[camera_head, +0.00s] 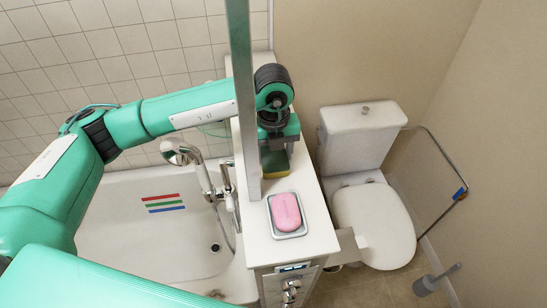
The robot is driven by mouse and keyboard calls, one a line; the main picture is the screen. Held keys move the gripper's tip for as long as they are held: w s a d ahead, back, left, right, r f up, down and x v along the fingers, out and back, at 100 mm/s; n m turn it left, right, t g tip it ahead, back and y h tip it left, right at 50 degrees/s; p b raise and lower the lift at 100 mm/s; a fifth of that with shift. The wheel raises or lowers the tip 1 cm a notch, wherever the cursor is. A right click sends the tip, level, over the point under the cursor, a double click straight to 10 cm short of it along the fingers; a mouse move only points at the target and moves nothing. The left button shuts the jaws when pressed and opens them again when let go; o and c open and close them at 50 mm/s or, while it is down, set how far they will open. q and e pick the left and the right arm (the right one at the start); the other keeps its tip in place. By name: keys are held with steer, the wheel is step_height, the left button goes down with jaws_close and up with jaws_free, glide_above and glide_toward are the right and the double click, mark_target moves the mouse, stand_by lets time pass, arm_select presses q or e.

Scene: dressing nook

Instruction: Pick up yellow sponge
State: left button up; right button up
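The yellow sponge (275,165) is partly visible on the narrow white counter (312,215), behind a pink bar of soap. My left arm reaches in from the left, and its gripper (276,147) points down right at the sponge. The gripper hides the sponge's upper part. The fingers are small and dark here, so I cannot tell whether they are apart or closed on it. My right gripper is not in view.
A pink soap (286,211) lies in a metal dish in front of the sponge. A tall grey-green panel edge (243,95) stands beside my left gripper. A bathtub (150,245) with a faucet (200,170) is left, a toilet (370,215) right.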

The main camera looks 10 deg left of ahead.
mark_target(273, 155)
arm_select(q)
steer(key=shift+r, duration=0.1)
stand_by(0.3)
steer(key=shift+r+b, duration=0.45)
steer(key=shift+r, duration=0.15)
step_height(273, 155, up, 19)
steer(key=b, duration=0.5)
steer(key=shift+f+b, duration=0.2)
steer(key=shift+b, duration=0.15)
steer(key=shift+o, duration=0.7)
steer(key=shift+c, duration=0.5)
